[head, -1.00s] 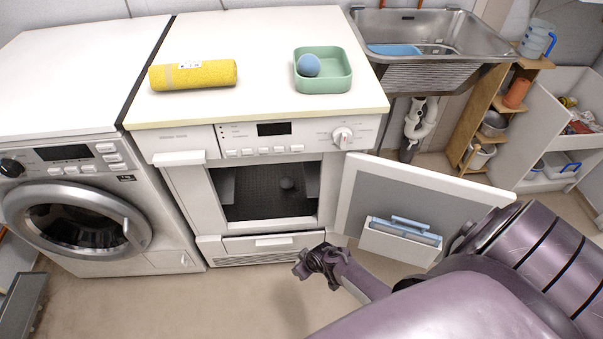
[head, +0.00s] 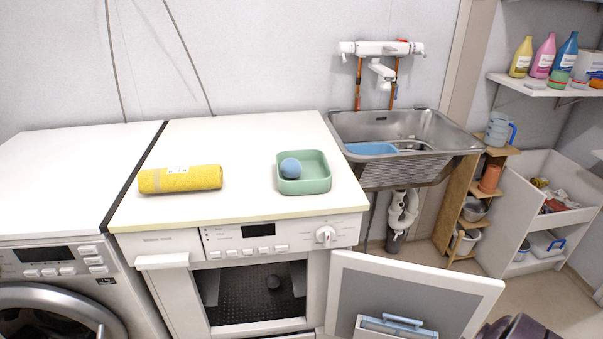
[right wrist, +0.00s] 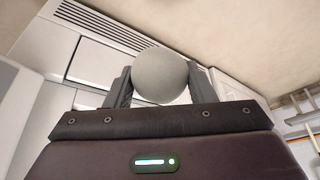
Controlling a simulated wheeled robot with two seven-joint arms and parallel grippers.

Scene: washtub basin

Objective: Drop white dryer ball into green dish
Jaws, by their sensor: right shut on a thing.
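The green dish (head: 316,184) sits on the white top of the middle machine, near its right side. A blue ball (head: 290,168) lies inside the dish at its left. In the right wrist view my right gripper (right wrist: 160,82) is shut on the white dryer ball (right wrist: 160,75), held between its two fingers. The gripper itself is out of the head view; only a bit of my right arm shows at the bottom right. My left gripper is not in view.
A yellow rolled towel (head: 180,179) lies left of the dish. The machine's open door (head: 415,295) swings out to the right. A metal sink (head: 400,130) with a blue item is right of the counter. The counter between towel and dish is clear.

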